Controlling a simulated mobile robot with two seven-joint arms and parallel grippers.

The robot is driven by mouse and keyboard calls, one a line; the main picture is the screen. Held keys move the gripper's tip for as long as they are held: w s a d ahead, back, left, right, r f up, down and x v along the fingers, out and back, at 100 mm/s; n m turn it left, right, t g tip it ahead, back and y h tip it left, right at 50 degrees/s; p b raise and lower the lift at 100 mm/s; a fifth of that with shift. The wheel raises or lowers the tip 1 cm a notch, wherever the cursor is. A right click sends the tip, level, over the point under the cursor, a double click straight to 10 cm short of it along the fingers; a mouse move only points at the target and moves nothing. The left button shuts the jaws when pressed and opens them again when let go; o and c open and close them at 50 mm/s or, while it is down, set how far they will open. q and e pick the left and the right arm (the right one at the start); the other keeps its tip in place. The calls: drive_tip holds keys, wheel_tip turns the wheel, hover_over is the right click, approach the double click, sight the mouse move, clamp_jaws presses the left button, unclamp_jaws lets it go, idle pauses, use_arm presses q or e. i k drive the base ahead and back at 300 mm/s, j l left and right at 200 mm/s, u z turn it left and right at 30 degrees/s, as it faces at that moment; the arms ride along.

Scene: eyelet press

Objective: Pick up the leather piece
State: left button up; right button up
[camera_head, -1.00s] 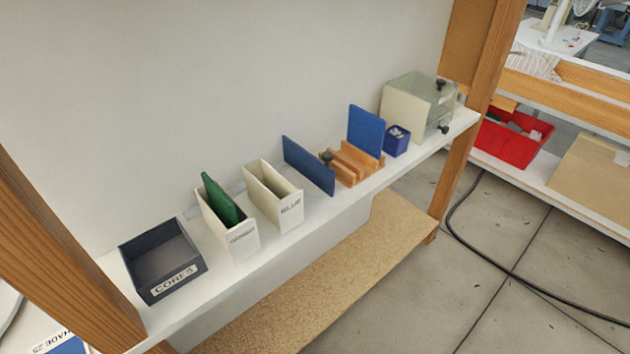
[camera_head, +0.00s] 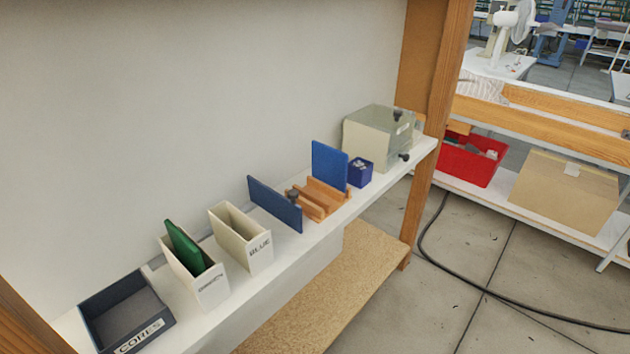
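Flat pieces stand on the white shelf, and I cannot tell which is leather. A green piece (camera_head: 183,248) stands tilted in a cream bin (camera_head: 212,290). A dark blue panel (camera_head: 275,204) stands on edge beside a wooden slotted block (camera_head: 316,199). A brighter blue panel (camera_head: 329,165) stands upright at the back of that block. A cream bin labelled BLUE (camera_head: 258,253) looks empty. Neither of my grippers is in view.
A dark open box labelled CORES (camera_head: 150,336) is at the shelf's near left end. A small blue box (camera_head: 359,173) and a greenish-cream boxy machine (camera_head: 376,138) with dark knobs are at the far end. A wooden post (camera_head: 428,150) stands beside it. Open floor lies right.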

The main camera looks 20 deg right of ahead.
sight(329, 164)
drive_tip(key=u, duration=0.65)
drive_tip(key=l+u, duration=0.35)
drive_tip(key=k+l+u, duration=0.1)
drive_tip(key=l+u, duration=0.2)
drive_tip(key=l, duration=0.25)
drive_tip(key=k+l+u, duration=0.1)
drive_tip(key=l+u, duration=0.25)
drive_tip(key=k+l+u, duration=0.15)
drive_tip(key=l+u, duration=0.15)
drive_tip(key=l, duration=0.2)
